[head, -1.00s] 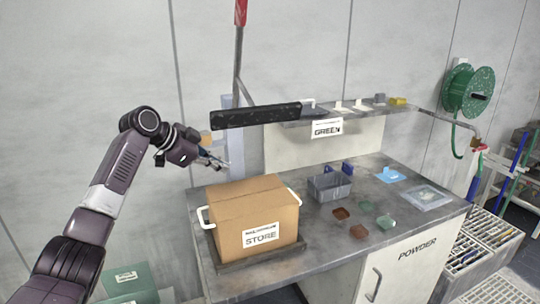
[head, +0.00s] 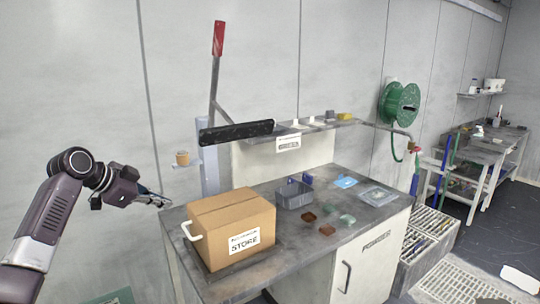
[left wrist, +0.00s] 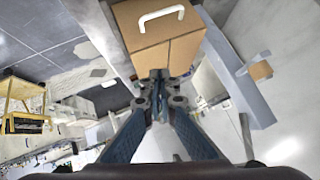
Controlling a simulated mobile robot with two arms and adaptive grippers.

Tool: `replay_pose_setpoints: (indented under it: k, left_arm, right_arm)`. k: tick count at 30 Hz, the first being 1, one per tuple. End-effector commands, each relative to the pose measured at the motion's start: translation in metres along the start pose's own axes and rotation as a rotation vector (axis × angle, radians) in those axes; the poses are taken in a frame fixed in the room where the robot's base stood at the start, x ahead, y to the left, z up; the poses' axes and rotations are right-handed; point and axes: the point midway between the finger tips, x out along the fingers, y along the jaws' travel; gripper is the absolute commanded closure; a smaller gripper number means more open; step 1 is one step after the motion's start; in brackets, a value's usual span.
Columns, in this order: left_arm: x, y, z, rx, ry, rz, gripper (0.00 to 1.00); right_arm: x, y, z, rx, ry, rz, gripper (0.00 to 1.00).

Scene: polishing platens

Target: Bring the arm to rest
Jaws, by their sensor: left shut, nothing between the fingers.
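My left gripper (head: 165,202) is shut and empty, in the air at the left of the bench, short of the cardboard box. It also shows in the left wrist view (left wrist: 158,76), its fingers together at the centre. The closed brown box marked STORE (head: 229,228) stands on the left part of the bench, with a white handle on its side. The box also shows in the left wrist view (left wrist: 150,38), beyond the fingertips. My right gripper is not in view.
The grey bench (head: 312,232) carries a grey bin (head: 294,196), several small coloured blocks and a blue sheet (head: 345,182). A black bar (head: 236,132) and a shelf stand above it. A green hose reel (head: 400,103) hangs on the wall. Floor grating lies at the right.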

Motion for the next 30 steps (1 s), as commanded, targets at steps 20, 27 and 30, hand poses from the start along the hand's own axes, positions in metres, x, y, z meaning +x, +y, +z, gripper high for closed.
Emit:
replay_pose_setpoints:
  k: [20, 27, 30]
  left_arm:
    - [0.151, 0.094, 0.180, -0.342, -0.221, -0.027, 1.00]
    - [0.214, 0.202, 0.308, -0.512, -0.379, -0.063, 1.00]
    - [0.227, 0.251, 0.354, -0.562, -0.436, -0.076, 1.00]
  right_arm:
    - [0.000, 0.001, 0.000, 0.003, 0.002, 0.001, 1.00]
    - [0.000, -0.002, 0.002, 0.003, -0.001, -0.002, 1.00]
    - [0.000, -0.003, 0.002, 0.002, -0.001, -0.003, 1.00]
